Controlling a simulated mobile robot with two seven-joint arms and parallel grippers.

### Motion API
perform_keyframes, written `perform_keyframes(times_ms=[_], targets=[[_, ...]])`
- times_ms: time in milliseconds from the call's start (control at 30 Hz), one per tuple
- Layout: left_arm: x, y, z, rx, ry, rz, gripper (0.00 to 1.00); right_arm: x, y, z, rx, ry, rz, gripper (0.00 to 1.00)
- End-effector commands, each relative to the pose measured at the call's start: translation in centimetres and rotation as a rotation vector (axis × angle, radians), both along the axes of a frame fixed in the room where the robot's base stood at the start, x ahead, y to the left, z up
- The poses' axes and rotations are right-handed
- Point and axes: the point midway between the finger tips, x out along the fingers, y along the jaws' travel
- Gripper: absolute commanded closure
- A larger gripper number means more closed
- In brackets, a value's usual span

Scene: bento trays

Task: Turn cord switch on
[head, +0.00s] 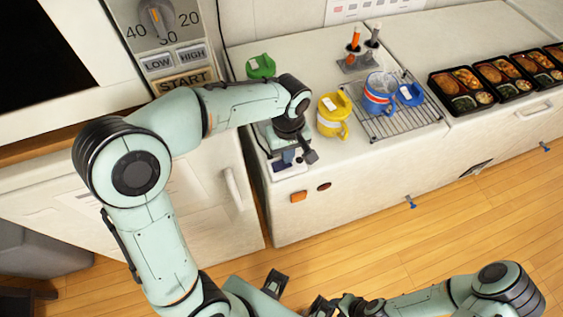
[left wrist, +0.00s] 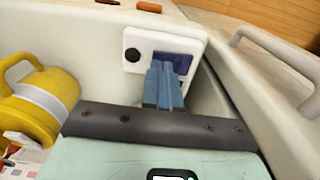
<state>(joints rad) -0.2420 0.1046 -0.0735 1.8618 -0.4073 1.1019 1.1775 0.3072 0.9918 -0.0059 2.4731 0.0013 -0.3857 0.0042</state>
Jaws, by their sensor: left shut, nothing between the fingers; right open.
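The cord switch, a white plate with a dark blue-purple rocker, lies at the front left corner of the counter (head: 283,172). In the left wrist view, the cord switch (left wrist: 150,41) shows a round black spot on its left and the rocker (left wrist: 185,62) on its right. My left gripper (head: 288,157) points down over it, shut and empty. Its blue fingertips (left wrist: 163,66) overlap the rocker in the left wrist view; I cannot tell whether they touch it. They hide part of the rocker. My right gripper (head: 297,296) is open and low, over the floor, away from the counter.
A yellow jug (head: 331,116) stands just right of my left gripper. A green-lidded item (head: 261,67) stands behind my left arm. A wire rack (head: 405,125) holds a blue-and-red mug (head: 379,95). Several bento trays (head: 460,90) line the right side. A microwave (head: 190,51) is at left.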

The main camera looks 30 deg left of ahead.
Motion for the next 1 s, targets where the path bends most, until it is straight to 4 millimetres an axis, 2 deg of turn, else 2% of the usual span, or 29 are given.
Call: perform_keyframes(times_ms=[1000], targets=[[0.0, 0.0, -1.2, 0.001, 0.001, 0.0, 1.0, -0.4, 0.0, -0.9, 0.0, 0.004, 0.0, 0.6]])
